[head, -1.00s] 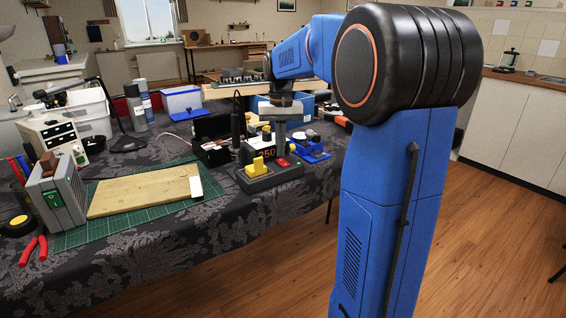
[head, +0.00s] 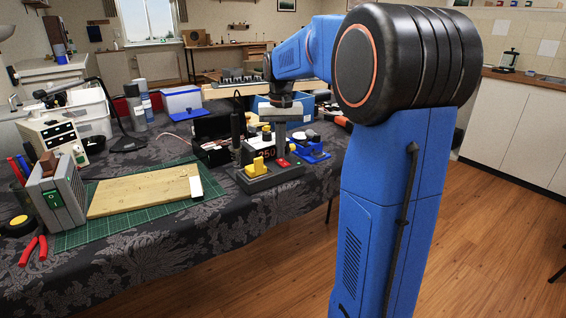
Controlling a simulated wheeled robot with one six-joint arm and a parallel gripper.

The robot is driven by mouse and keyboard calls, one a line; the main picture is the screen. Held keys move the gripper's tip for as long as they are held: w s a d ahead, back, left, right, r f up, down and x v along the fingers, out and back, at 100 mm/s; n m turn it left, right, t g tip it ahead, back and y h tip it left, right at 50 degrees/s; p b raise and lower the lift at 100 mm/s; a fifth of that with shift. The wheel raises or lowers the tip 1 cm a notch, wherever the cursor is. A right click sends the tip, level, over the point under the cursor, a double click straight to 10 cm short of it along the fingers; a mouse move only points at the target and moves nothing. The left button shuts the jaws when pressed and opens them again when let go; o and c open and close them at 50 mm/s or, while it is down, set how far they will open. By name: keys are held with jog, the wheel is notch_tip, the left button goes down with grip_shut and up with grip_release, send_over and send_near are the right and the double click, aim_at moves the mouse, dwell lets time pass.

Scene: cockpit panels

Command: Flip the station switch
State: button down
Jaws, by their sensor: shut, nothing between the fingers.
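The station (head: 262,153) is a dark box with a red "250" display, standing near the table's right front edge. A small red part (head: 283,162) shows low on its right front; I cannot tell whether this is its switch or which way it is set. My gripper (head: 281,146) points down over the station's right side, just above and behind the red part. It is shut and empty. Its tips are small here, and I cannot tell whether they touch the station. My gripper hides part of the station's right side.
A blue holder (head: 312,152) is close on the right. A grey box with a green rocker (head: 55,197) and a wooden board (head: 140,192) are at left.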

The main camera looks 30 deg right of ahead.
jog(key=shift+f, duration=0.55)
dwell(0.4)
jog(key=shift+r, duration=0.1)
notch_tip(320, 180, up, 7)
dwell(0.9)
dwell(0.4)
jog(key=s+a+f+n+t, duration=0.25)
jog(key=s+a, duration=0.75)
jog(key=s, duration=0.5)
jog(key=s+a+f+n+t, duration=0.1)
jog(key=s+a+f, duration=0.2)
jog(key=s+f, duration=0.3)
jog(key=s+a+f+n+t, duration=0.1)
jog(key=s+a+f+n, duration=0.1)
jog(key=s+f, duration=0.4)
jog(key=s, duration=0.3)
jog(key=shift+a+f, duration=0.2)
jog(key=shift+a, duration=0.2)
